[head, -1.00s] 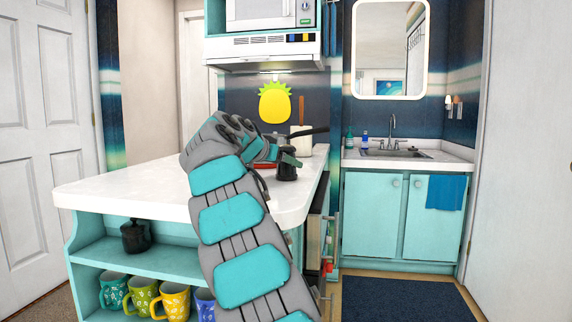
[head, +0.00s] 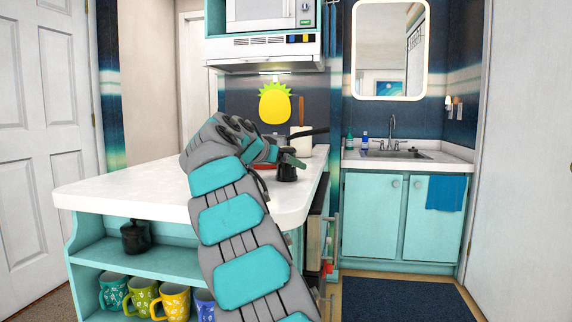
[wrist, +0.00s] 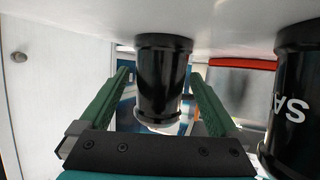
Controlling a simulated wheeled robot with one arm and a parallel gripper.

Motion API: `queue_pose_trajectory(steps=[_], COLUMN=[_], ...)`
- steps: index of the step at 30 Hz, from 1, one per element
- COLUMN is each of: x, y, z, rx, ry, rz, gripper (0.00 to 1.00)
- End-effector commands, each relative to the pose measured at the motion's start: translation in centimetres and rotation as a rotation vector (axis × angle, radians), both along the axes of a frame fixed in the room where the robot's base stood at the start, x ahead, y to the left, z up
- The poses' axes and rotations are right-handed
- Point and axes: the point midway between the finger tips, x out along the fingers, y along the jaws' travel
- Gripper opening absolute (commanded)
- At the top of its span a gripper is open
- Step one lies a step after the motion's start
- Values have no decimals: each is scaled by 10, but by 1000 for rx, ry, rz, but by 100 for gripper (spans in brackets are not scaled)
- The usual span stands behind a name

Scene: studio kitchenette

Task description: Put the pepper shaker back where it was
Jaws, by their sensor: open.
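A black cylindrical shaker (wrist: 163,85) stands between the two green fingers of my gripper (wrist: 160,80) in the wrist view, where the picture is upside down and the white counter is at the top. The fingers are apart, one on each side of it, with a visible gap at least on the right. No label shows on this shaker. A second black shaker (wrist: 295,105), with the letters "SA", stands to the right, outside the fingers. In the head view a black shaker (head: 287,173) shows on the counter by my gripper (head: 292,160); the other is not distinguishable there.
The white counter (head: 130,190) is clear at its left. A pot (head: 308,133) and a red item (wrist: 242,64) are close behind the shakers. Mugs (head: 145,298) and a black pot (head: 135,237) sit on the shelves below.

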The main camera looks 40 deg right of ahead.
Motion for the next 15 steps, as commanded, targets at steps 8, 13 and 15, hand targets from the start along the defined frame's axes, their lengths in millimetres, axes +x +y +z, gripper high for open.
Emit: queue_pose_trajectory(steps=[8, 13, 15], x=[-8, -17, -20], y=[29, 59, 72], z=[13, 26, 31], rx=[-2, -2, -3], ry=[-4, -4, -3], rz=[3, 2, 3], gripper=[97, 97, 97])
